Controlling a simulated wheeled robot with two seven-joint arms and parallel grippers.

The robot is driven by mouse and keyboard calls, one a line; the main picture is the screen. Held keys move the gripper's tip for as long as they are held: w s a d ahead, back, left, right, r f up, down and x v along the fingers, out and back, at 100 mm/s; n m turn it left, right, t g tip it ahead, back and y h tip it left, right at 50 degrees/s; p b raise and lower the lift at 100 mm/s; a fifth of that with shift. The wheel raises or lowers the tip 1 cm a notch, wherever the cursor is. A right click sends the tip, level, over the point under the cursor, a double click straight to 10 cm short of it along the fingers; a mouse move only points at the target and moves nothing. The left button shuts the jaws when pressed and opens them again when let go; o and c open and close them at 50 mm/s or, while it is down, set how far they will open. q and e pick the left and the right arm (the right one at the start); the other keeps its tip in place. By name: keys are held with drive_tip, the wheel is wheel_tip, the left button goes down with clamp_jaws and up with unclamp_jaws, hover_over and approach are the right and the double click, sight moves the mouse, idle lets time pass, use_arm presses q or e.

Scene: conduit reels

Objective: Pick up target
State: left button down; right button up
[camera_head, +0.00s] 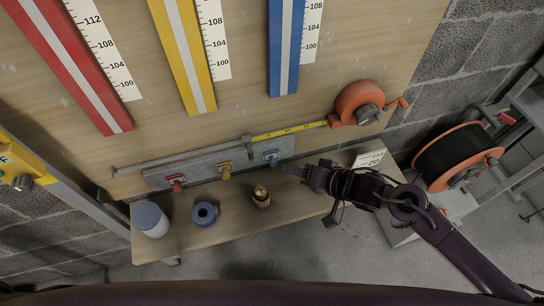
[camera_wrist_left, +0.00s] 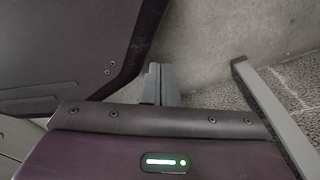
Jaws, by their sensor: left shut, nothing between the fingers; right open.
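The task does not name its target. In the head view a small brass piece (camera_head: 261,196) stands on the wooden shelf (camera_head: 225,228). A blue ring-shaped roll (camera_head: 205,214) and a white cylinder with a blue-grey top (camera_head: 150,219) stand to its left. My right gripper (camera_head: 290,170) comes in from the right, above and right of the brass piece, with its open, empty fingers pointing left, close to a blue fitting (camera_head: 271,157) in the picture. My left gripper (camera_wrist_left: 161,70) shows only in the left wrist view, shut and empty.
A grey plate (camera_head: 205,168) carries red, yellow and blue fittings. An orange tape measure (camera_head: 361,101) has its yellow tape drawn out left. Red, yellow and blue strips with rulers line the board above. A black-and-orange reel (camera_head: 458,157) stands right. A grey bar (camera_wrist_left: 272,115) crosses the wrist view.

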sight(276, 164)
drive_tip(key=x, duration=0.7)
drive_tip(key=shift+w+a+r+b, duration=0.15)
drive_tip(key=shift+a+r+b, duration=0.15)
drive_tip(key=shift+r+b, duration=0.05)
use_arm(q)
drive_tip(key=shift+w+d+r, duration=0.1)
drive_tip(key=shift+w+d, duration=0.05)
drive_tip(key=shift+w, duration=0.75)
use_arm(e)
clamp_jaws()
